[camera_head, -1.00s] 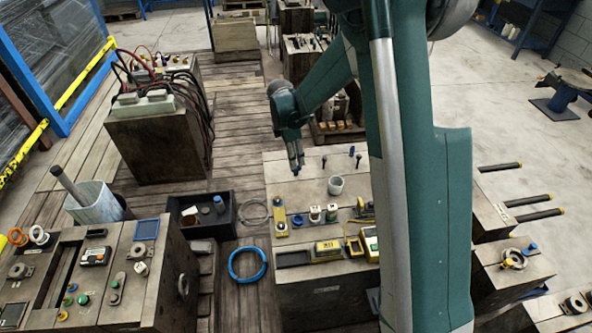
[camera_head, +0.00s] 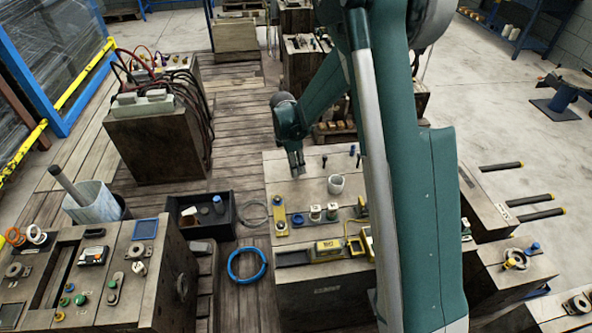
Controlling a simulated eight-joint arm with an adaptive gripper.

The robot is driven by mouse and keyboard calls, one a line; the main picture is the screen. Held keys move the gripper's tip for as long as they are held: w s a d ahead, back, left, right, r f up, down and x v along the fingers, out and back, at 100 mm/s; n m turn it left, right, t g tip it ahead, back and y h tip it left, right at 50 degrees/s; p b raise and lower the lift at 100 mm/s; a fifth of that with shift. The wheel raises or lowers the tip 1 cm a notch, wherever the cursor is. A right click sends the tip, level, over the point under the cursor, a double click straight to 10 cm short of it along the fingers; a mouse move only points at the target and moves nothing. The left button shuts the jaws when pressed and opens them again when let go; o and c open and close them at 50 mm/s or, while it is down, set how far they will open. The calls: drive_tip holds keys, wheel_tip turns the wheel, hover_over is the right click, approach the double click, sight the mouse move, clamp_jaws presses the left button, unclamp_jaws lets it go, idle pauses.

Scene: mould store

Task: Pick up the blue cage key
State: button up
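My gripper (camera_head: 297,172) points down over the back left part of the pale-topped mould block (camera_head: 290,184) in the middle. Its fingertips are small and close together here, and I cannot tell whether they are open. I cannot make out a cage key for certain. Small dark blue upright pieces (camera_head: 324,161) stand on the block to the right of my gripper, with others (camera_head: 358,160) further right. A blue round knob (camera_head: 298,220) sits at the front left of the block, by a yellow bar (camera_head: 281,214). My arm hides the block's right part.
A white cup (camera_head: 336,184) and two white-topped pieces (camera_head: 316,212) stand on the block. A yellow device (camera_head: 328,250) lies at its front. A black bin (camera_head: 232,223) and a blue ring (camera_head: 262,266) are left of it. The wooden floor behind is partly clear.

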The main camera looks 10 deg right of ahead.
drive_tip(key=shift+d+f, duration=0.1)
drive_tip(key=shift+f, duration=0.3)
clamp_jaws()
